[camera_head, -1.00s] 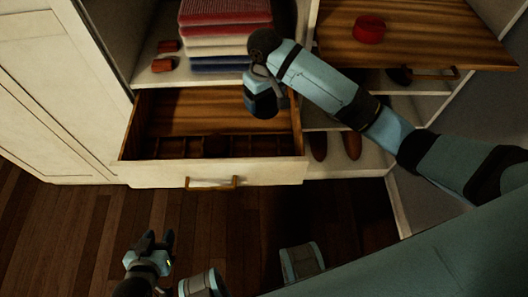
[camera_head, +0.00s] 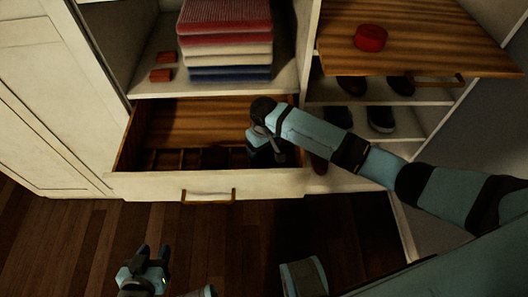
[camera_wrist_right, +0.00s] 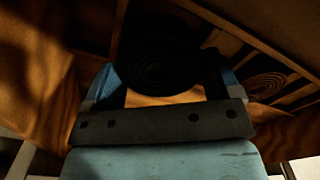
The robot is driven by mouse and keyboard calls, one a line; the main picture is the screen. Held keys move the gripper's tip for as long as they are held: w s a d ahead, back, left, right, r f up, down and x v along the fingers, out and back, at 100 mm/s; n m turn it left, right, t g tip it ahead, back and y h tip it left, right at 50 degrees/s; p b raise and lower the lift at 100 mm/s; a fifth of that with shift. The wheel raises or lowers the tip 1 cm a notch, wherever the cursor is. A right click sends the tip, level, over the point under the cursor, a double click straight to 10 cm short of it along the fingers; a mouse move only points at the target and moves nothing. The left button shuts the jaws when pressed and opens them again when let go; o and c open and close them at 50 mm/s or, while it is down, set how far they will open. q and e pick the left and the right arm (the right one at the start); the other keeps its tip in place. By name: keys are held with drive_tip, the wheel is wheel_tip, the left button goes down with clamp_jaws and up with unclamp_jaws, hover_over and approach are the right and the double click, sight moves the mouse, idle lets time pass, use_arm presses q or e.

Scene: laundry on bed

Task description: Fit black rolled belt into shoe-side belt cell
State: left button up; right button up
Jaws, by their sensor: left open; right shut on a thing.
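The black rolled belt (camera_wrist_right: 158,62) is a dark coil between the fingers of my right gripper (camera_wrist_right: 160,88) in the right wrist view. In the head view my right gripper (camera_head: 268,158) reaches down into the right end of the open drawer (camera_head: 140,184), the end beside the shoe shelves. The belt is hidden there by the gripper and shadow. The divided cells (camera_head: 170,158) line the drawer's front. I cannot tell whether the belt touches a cell. My left gripper (camera_head: 148,262) is open and empty, low in front of the drawer.
Another coiled belt (camera_wrist_right: 265,85) lies between dividers in the wrist view. Folded towels (camera_head: 228,40) and small red boxes (camera_head: 163,66) sit on the shelf above. A red roll (camera_head: 370,38) lies on the wooden board at right. Shoes (camera_head: 381,118) stand on shelves right of the drawer.

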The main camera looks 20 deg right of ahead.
wheel_tip(320, 180, down, 3)
drive_tip(key=shift+r, duration=0.2)
use_arm(q)
drive_tip(key=shift+f, duration=0.15)
use_arm(e)
drive_tip(key=o, duration=0.8)
drive_tip(key=shift+f, duration=0.1)
drive_tip(key=shift+o, duration=0.2)
wheel_tip(320, 180, up, 12)
drive_tip(key=shift+f+p, duration=0.1)
drive_tip(key=shift+p, duration=1.05)
use_arm(q)
drive_tip(key=shift+s+r, duration=0.1)
drive_tip(key=shift+r, duration=0.3)
use_arm(e)
drive_tip(key=shift+r, duration=0.3)
